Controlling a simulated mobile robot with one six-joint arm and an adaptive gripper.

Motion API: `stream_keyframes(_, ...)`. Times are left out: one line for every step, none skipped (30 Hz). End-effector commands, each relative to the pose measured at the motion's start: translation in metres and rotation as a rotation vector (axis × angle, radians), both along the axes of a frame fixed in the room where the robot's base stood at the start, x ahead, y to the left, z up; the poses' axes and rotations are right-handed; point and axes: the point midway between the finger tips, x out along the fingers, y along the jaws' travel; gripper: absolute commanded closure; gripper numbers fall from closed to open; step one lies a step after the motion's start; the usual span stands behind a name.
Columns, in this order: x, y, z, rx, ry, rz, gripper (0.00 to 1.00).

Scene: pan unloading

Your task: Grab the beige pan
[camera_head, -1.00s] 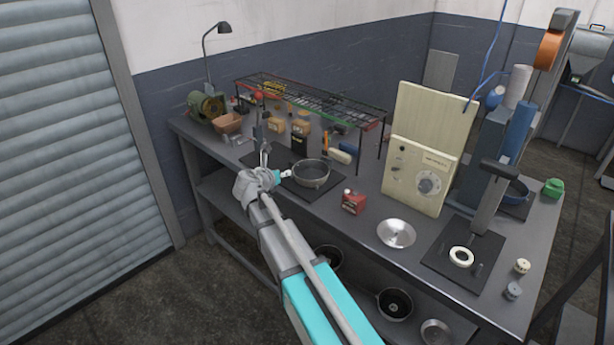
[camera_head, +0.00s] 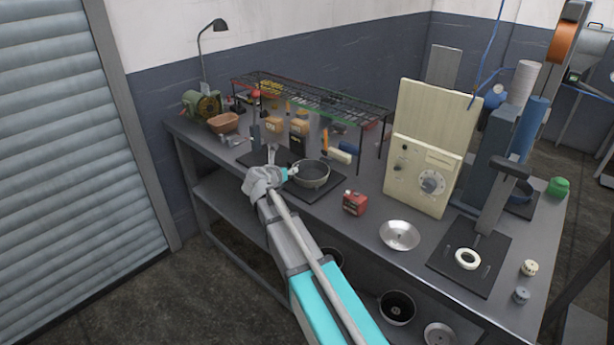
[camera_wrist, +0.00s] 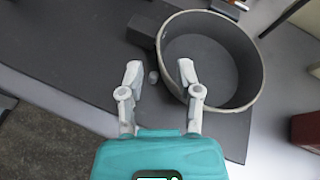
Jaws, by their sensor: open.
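The beige pan (camera_head: 311,184) stands on a dark mat on the workbench in the head view. In the wrist view the pan (camera_wrist: 250,98) is round and deep, with a grey inside and a pale rim, at the upper right. Its short dark handle (camera_wrist: 143,32) sticks out to the left. My gripper (camera_wrist: 160,72) is open and empty. The right fingertip is close to the pan's wall. In the head view my arm hides part of the gripper and the handle.
A dark mat (camera_wrist: 90,75) lies under the pan. A red can (camera_head: 355,203) and a metal dish (camera_head: 399,235) stand to the right. A wire rack (camera_head: 310,100) stands behind the pan, with boxes beneath. Other pans (camera_head: 397,309) sit on the lower shelf.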

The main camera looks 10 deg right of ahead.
Motion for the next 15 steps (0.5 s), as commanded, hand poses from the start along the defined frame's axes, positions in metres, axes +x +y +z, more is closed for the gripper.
stream_keyframes(0.003,-0.004,-0.005,0.002,0.000,-0.002,0.56)
stream_keyframes(0.004,-0.006,-0.007,0.002,0.001,-0.002,0.56)
stream_keyframes(0.005,-0.009,-0.008,0.002,0.001,-0.002,0.56)
stream_keyframes(0.005,-0.011,-0.009,0.002,0.001,-0.003,0.56)
stream_keyframes(0.006,-0.013,-0.010,0.002,0.001,-0.003,0.56)
stream_keyframes(0.007,-0.015,-0.011,0.002,0.001,-0.003,0.56)
stream_keyframes(0.007,-0.016,-0.011,0.002,0.001,-0.003,0.56)
stream_keyframes(0.008,-0.016,-0.011,0.002,0.001,-0.003,0.56)
stream_keyframes(0.008,-0.017,-0.011,0.001,0.001,-0.002,0.56)
stream_keyframes(0.008,-0.017,-0.011,0.001,0.000,-0.001,0.56)
stream_keyframes(0.008,-0.017,-0.011,0.001,0.000,-0.001,0.56)
stream_keyframes(0.008,-0.016,-0.011,0.001,0.001,0.001,0.56)
stream_keyframes(0.008,-0.015,-0.011,0.001,0.001,0.001,0.56)
stream_keyframes(0.008,-0.015,-0.011,0.001,0.001,0.002,0.56)
stream_keyframes(0.008,-0.014,-0.011,0.001,0.000,0.003,0.56)
